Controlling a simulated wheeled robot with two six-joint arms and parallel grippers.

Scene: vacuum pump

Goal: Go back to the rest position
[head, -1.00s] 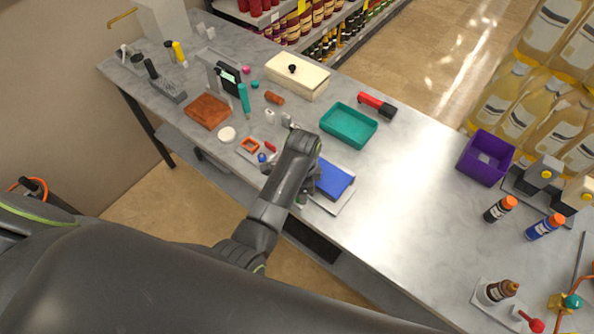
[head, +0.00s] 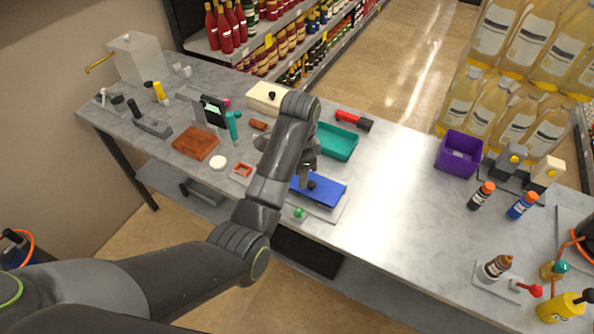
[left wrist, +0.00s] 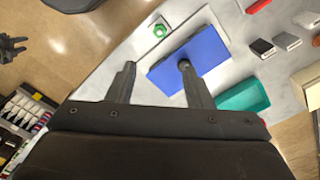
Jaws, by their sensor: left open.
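My left gripper (head: 307,172) is open and empty, above the blue plate (head: 328,191). In the left wrist view its two fingers (left wrist: 158,80) are spread, with nothing between them. The blue plate (left wrist: 205,50) has a dark round knob (left wrist: 184,65) and lies on a pale base; one fingertip overlaps the knob in this view, and I cannot tell the gap. My left forearm reaches over the table and hides part of it.
The grey table (head: 400,220) holds a teal tray (head: 337,143), a cream box (head: 266,97), a red-handled tool (head: 354,120) and a purple bin (head: 460,153). A green nut (head: 299,214) sits near the front edge. Bottles stand at the right. The table's right middle is clear.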

